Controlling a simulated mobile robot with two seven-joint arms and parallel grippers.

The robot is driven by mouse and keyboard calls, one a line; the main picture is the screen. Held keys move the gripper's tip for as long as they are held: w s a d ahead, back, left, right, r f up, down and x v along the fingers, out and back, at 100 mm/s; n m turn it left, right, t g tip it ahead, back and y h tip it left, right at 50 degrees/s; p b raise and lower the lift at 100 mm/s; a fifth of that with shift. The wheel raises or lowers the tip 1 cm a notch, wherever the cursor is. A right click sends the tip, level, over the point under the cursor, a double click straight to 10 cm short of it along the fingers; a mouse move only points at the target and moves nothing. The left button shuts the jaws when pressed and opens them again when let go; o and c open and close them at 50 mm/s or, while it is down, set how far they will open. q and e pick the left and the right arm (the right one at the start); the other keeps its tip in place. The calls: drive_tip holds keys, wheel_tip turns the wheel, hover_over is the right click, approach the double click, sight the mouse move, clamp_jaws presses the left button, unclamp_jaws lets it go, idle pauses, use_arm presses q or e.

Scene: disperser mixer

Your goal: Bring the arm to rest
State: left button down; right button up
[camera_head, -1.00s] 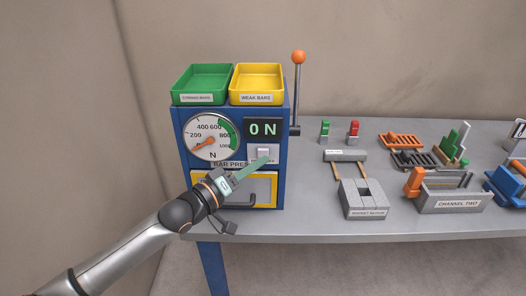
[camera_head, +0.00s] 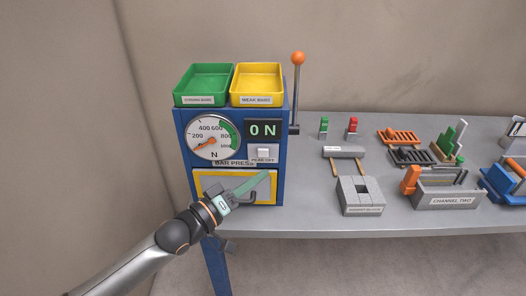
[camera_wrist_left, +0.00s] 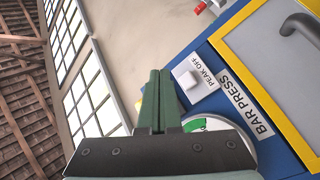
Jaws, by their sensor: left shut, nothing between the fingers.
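My left gripper (camera_head: 266,175) is shut and empty, its green fingers together in front of the yellow-framed drawer or door of the bar press (camera_head: 283,160). It also shows in the left wrist view (camera_wrist_left: 157,85), with the fingertips near the white PEAK OFF switch (camera_wrist_left: 186,78) in that picture. In the head view the switch (camera_head: 263,153) sits above the fingers, apart from them. The display (camera_head: 263,130) above it reads ON. The dial (camera_head: 213,138) has its orange needle at the low end. My right gripper is not in view.
A green tray (camera_head: 202,99) and a yellow tray (camera_head: 257,99) stand on the press. A lever with an orange knob (camera_head: 298,58) rises at its right. A grey block (camera_head: 360,210), channel fixture (camera_head: 450,201) and several small parts lie on the grey table (camera_head: 310,225).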

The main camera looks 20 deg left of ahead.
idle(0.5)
use_arm(q)
drive_tip(key=s+f+m+g+y, duration=0.3)
drive_tip(key=s+f, duration=0.8)
drive_tip(key=f, duration=0.4)
drive_tip(key=s+f+m+g+y, duration=0.2)
drive_tip(key=s+f+g+y, duration=0.2)
drive_tip(key=s+f, duration=0.8)
wheel_tip(320, 180, down, 3)
drive_tip(key=shift+s+a+f+m, duration=0.1)
drive_tip(key=shift+s+a+m, duration=0.2)
drive_tip(key=shift+m, duration=0.1)
drive_tip(key=shift+w, duration=0.1)
